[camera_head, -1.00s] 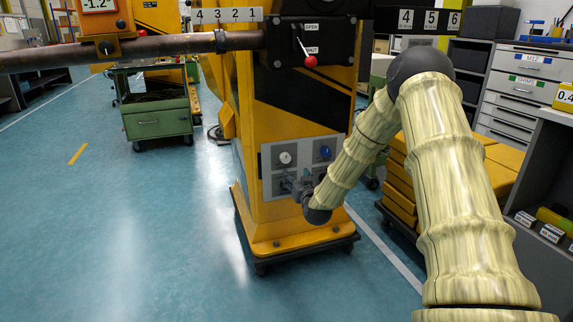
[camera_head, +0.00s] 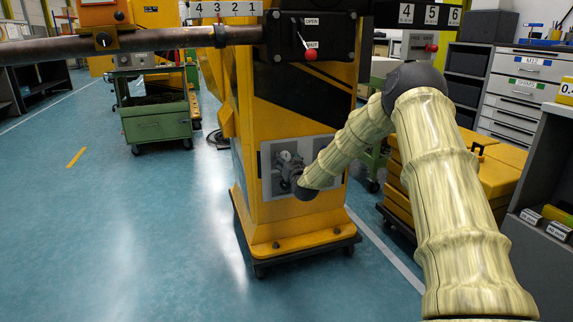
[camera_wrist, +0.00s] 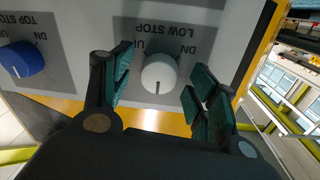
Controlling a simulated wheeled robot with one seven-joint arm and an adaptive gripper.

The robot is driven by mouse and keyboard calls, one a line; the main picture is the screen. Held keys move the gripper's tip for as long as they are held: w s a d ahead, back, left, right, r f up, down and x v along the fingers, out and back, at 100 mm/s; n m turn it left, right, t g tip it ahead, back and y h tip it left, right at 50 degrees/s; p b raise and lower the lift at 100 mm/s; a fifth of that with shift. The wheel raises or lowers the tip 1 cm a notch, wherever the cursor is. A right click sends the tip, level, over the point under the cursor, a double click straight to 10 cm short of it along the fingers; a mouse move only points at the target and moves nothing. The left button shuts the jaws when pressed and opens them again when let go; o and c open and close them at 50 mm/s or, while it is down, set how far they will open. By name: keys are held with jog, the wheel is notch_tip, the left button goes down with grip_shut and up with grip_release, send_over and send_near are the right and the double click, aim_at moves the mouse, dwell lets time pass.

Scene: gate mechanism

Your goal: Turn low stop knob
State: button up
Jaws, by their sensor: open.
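The low stop knob (camera_wrist: 159,74) is a round white knob with a dark pointer line, under an upside-down "LOW STOP" label in the wrist view. My gripper (camera_wrist: 160,90) is open, with one green-padded finger on each side of the knob and a gap on both sides. In the head view my gripper (camera_head: 284,160) is in front of the grey control panel (camera_head: 267,190) on the yellow gate post, and it hides the knob there.
A blue knob (camera_wrist: 21,60) sits on the same panel at the left of the wrist view. A black box with a red-tipped lever (camera_head: 310,54) is above the panel. A long pipe (camera_head: 160,40) runs left. The blue floor (camera_head: 150,240) is clear.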

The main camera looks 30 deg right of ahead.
jog(key=shift+w+d, duration=0.15)
jog(key=shift+w, duration=0.2)
jog(key=c, duration=1)
jog(key=shift+r+m+p, duration=0.15)
jog(key=shift+m+p, duration=0.3)
jog(key=shift+m, duration=0.05)
jog(key=shift+m+p, duration=0.6)
jog(key=m+p, duration=0.1)
jog(key=m, duration=0.1)
jog(key=shift+m+p, duration=0.3)
jog(key=m+p, duration=0.1)
jog(key=m, duration=0.4)
jog(key=shift+m, duration=0.4)
